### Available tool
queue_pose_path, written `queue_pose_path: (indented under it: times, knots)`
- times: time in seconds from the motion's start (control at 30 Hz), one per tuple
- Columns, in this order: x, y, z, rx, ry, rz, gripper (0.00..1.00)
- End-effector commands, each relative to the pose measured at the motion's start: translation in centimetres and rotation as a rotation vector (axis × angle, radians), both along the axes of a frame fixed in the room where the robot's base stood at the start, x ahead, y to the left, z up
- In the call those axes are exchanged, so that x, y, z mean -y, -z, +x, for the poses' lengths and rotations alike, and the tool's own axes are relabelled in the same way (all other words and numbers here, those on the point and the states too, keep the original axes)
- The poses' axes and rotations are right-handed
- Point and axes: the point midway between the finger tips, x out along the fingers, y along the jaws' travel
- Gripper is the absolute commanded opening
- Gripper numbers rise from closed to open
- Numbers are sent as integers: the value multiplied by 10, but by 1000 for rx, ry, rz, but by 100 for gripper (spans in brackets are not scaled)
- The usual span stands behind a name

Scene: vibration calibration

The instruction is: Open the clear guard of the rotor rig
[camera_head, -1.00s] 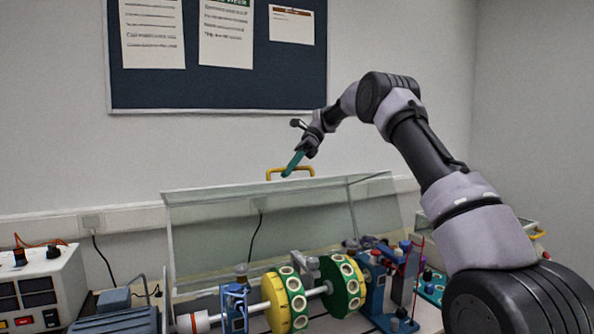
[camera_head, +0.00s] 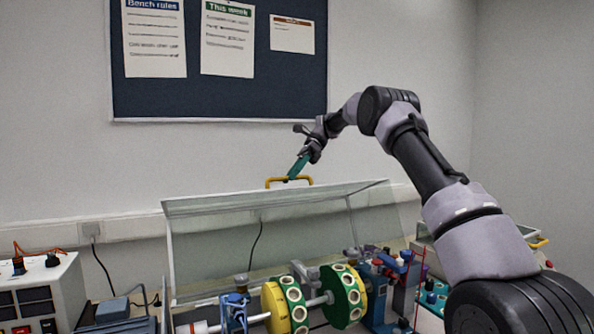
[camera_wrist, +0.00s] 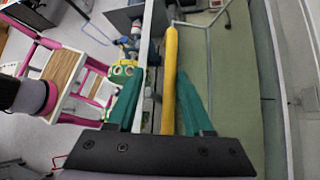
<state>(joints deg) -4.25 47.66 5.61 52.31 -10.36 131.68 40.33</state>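The clear guard (camera_head: 225,206) of the rotor rig appears raised, its framed panel standing up behind the rotor's yellow disc (camera_head: 274,306) and green disc (camera_head: 337,297). A yellow handle (camera_head: 289,180) sits on its top edge. My gripper (camera_head: 293,176) is at this handle, with teal fingers pointing down to the left. In the wrist view my gripper (camera_wrist: 161,103) has its fingers apart, with the yellow handle (camera_wrist: 170,75) lying between them and a visible gap on each side. Contact with the handle cannot be told.
A control box (camera_head: 45,290) stands at the left, with a grey-blue device (camera_head: 112,308) beside it. Blue supports (camera_head: 375,295) and a small case with a yellow handle (camera_head: 537,242) are at the right. A notice board (camera_head: 230,90) hangs on the wall above.

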Motion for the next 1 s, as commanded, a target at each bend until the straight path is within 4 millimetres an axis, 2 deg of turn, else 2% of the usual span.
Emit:
queue_pose_path:
  times: [0.2,0.43,0.87,1.0]
  knots:
    - [23,-23,18,2,6,0,48]
    - [34,-36,27,1,3,-1,48]
    - [36,-40,28,3,3,-1,48]
    - [39,-51,19,46,-23,-12,48]
